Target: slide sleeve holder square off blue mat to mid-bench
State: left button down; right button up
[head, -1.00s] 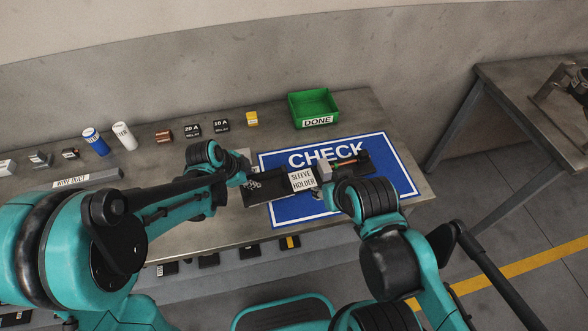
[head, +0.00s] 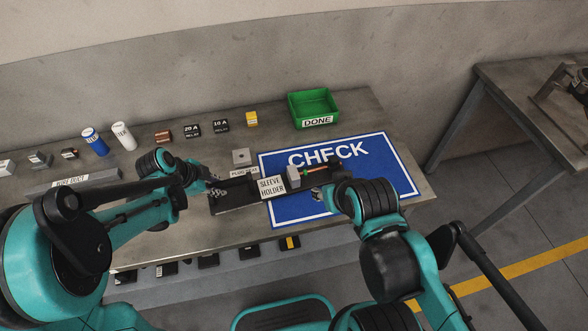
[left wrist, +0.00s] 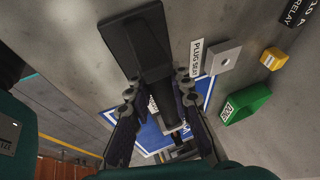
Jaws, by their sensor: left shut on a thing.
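The sleeve holder (head: 232,205) is a long black base with a white label reading SLEEVE HOLDER. Its left part lies over bare bench and its right part is over the blue CHECK mat (head: 400,180). A grey block and a thin rod with orange and green parts (head: 315,169) show at its right half. My left gripper (head: 212,187) is at the holder's left end. In the left wrist view its fingers (left wrist: 160,92) are shut on a black raised part of the holder (left wrist: 135,40). My right gripper (head: 322,196) is over the mat, mostly hidden by its own wrist.
A grey block labelled PLUG SEAT (head: 241,157) sits just behind the holder. A green DONE bin (head: 313,107) stands at the back right. A yellow block (head: 251,119), relays (head: 221,126) and other small parts line the back. A wire duct (head: 72,183) lies left.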

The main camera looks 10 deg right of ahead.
pick_arm(q)
jog(key=shift+s+a+f, duration=0.1)
jog(key=shift+a+f, duration=0.05)
jog(key=shift+a, duration=3)
jog(key=c, duration=1.3)
grip_release()
jog(key=shift+a, duration=0.1)
jog(key=v, duration=1.2)
jog(key=s+d+n+t+y, duration=0.1)
jog(key=s+n, duration=0.3)
jog(key=n, duration=0.2)
jog(key=s+d+n+t+y, duration=0.1)
jog(key=s+n+y, duration=0.1)
jog(key=s+n, duration=0.2)
jog(key=s+d+r+n+t+y, duration=0.1)
jog(key=s+n+t, duration=0.1)
jog(key=s+n, duration=0.2)
jog(key=shift+d+r+n, duration=0.1)
jog(key=shift+d+n, duration=0.05)
jog(key=shift+n, duration=1.75)
